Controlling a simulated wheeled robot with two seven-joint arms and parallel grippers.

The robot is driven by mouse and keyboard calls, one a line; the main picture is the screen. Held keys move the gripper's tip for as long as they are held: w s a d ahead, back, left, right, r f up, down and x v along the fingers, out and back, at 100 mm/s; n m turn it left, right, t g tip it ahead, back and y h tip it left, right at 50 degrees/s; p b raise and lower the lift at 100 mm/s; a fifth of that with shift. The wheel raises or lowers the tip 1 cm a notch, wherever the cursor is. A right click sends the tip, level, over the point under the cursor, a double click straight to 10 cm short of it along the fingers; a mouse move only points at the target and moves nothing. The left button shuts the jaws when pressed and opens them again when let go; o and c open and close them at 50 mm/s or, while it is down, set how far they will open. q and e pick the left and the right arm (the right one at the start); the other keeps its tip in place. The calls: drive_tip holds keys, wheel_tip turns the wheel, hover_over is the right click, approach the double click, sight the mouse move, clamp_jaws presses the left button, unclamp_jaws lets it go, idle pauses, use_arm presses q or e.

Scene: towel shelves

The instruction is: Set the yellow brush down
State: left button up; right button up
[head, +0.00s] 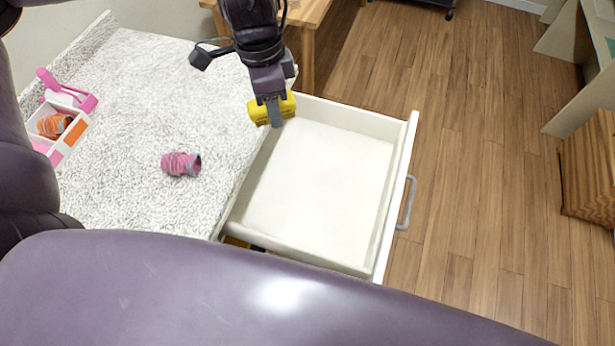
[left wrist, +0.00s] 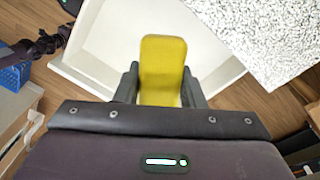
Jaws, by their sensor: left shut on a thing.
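The yellow brush (head: 266,109) is held in my left gripper (head: 273,112), at the far left corner of the open drawer. In the left wrist view the brush (left wrist: 163,68) stands between the two fingers of my left gripper (left wrist: 160,85), which are shut on it. The white drawer (head: 322,185) is pulled out and its floor is bare; it also shows behind the brush in the left wrist view (left wrist: 105,50). Whether the brush touches the drawer cannot be told. My right gripper is not in view.
A speckled white countertop (head: 150,100) lies left of the drawer. On it are a pink rolled item (head: 181,164) and a white tray (head: 35,122) with an orange roll (head: 54,125) and a pink-handled item (head: 68,92). Wooden floor (head: 470,190) is open to the right.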

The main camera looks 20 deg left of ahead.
use_arm(q)
drive_tip(key=f+m, duration=0.1)
drive_tip(key=m, duration=0.2)
drive_tip(key=f+m+b, duration=0.1)
drive_tip(key=m, duration=0.2)
drive_tip(key=f+m+y+b, duration=0.1)
drive_tip(key=m, duration=0.1)
drive_tip(key=shift+s+d+m, duration=0.15)
drive_tip(key=shift+d+m, duration=0.1)
drive_tip(key=shift+m, duration=0.15)
wheel_tip(320, 180, down, 3)
drive_tip(key=m+b, duration=0.3)
drive_tip(key=m, duration=0.5)
drive_tip(key=m+t+b, duration=0.1)
drive_tip(key=m+b, duration=0.4)
drive_tip(key=m, duration=0.3)
hover_over(289, 185)
wheel_tip(289, 185, down, 18)
drive_tip(key=shift+s+f, duration=0.1)
wheel_tip(289, 185, down, 3)
drive_tip(key=shift+s+f+b, duration=0.1)
drive_tip(key=shift+f+b, duration=0.1)
drive_tip(key=shift+b, duration=0.7)
drive_tip(key=shift+f, duration=0.15)
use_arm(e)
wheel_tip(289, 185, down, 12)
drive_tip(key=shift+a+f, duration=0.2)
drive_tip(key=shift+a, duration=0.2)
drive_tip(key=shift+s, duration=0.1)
